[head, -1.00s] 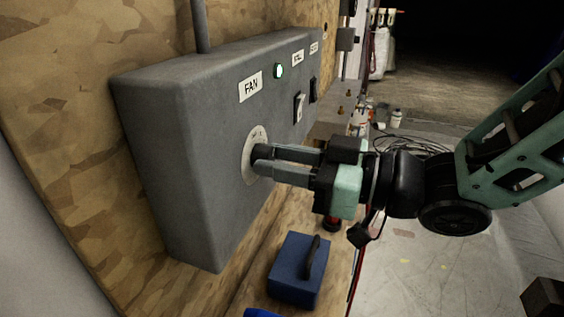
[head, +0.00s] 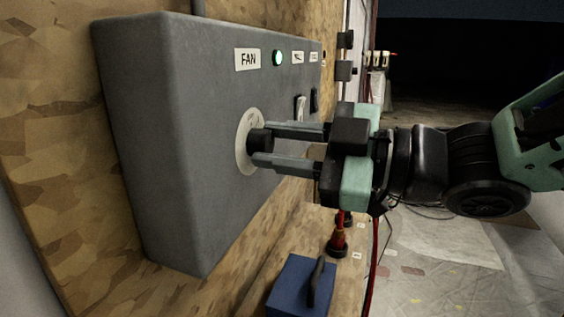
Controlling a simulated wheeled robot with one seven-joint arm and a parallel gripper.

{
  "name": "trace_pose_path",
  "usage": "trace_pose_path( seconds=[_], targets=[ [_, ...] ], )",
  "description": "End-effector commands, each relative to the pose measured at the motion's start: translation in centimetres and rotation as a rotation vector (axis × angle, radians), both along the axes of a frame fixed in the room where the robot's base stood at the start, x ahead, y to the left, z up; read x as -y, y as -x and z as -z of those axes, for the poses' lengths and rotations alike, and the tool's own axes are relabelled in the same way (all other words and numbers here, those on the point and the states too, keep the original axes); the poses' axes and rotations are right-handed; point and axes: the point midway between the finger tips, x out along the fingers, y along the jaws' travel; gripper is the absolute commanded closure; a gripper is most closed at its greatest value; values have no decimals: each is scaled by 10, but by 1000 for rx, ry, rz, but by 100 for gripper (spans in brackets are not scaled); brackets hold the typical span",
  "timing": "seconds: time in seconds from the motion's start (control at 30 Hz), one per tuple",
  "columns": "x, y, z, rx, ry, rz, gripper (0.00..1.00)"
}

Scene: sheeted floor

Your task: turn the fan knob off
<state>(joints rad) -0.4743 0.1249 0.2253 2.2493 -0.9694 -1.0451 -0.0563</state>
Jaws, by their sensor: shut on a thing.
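The black fan knob (head: 262,139) sits in the middle of a pale round dial plate (head: 242,155) on the front of a grey control box (head: 185,150). A white FAN label (head: 247,59) is above it, and a green light (head: 278,58) glows beside the label. My gripper (head: 261,145) reaches in from the right. It is shut on the knob, with one finger above and one below in the picture. The fingers hide part of the knob and dial, and I cannot read the knob's setting.
Two rocker switches (head: 301,108) are on the box right of the dial, close to my upper finger. A blue toolbox (head: 300,285) and a red-and-black object (head: 338,240) are below. The box hangs on a chipboard wall (head: 60,190). Open floor (head: 450,265) lies to the right.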

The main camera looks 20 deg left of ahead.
Motion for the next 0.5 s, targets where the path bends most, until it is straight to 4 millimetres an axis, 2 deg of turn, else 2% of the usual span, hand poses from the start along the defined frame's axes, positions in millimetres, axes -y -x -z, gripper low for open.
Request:
trace_pose_path(
  seconds=[0.5],
  targets=[
    [0,0,0,43,5,0,93]
  ],
)
